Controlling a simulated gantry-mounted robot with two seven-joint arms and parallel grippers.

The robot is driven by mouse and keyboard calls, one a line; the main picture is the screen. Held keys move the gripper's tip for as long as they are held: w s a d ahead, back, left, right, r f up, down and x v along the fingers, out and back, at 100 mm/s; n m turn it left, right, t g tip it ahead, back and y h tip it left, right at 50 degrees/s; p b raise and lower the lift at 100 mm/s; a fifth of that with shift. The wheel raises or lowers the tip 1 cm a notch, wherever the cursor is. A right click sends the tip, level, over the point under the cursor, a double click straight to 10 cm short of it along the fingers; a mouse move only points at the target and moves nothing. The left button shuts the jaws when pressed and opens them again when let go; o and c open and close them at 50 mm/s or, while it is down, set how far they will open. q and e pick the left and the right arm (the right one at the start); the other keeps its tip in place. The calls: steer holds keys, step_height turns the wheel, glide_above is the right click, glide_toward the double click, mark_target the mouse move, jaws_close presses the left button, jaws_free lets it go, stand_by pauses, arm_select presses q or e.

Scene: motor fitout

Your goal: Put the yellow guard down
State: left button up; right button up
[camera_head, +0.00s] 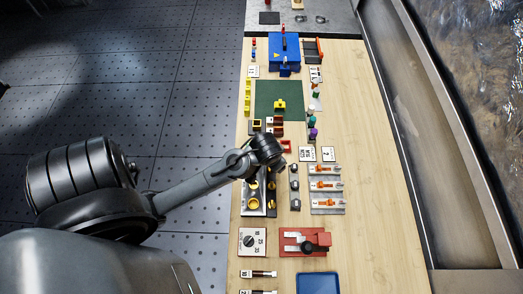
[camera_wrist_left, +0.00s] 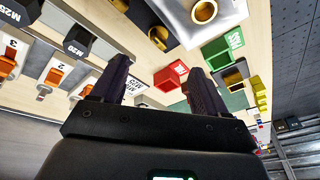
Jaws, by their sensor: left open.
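A small yellow piece (camera_head: 280,104), which may be the yellow guard, rests on the green mat (camera_head: 265,88) in the head view. Several other yellow pieces (camera_head: 248,95) stand in a column along the mat's left edge. Yellow pieces (camera_wrist_left: 260,95) also show at the right of the left wrist view. My left gripper (camera_wrist_left: 160,88) is open, its two dark fingers apart with nothing between them. In the head view its arm reaches over the table's left part, nearer than the mat, and hides the fingertips. My right gripper is in neither view.
Close by are a small red bin (camera_head: 286,146), a grey plate with yellow rings (camera_head: 253,204) and a rack with orange parts (camera_head: 327,188). A blue box (camera_head: 284,50) stands at the far end. The wooden table's right side (camera_head: 375,150) is clear.

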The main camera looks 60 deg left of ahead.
arm_select(q)
steer(key=s+d+r+m+h, duration=0.2)
steer(key=s+d+r+m, duration=0.1)
steer(key=s+d, duration=0.5)
steer(key=shift+s+d+r+m+t, duration=0.3)
steer(key=shift+s+d+m, duration=0.15)
steer(key=shift+s, duration=0.35)
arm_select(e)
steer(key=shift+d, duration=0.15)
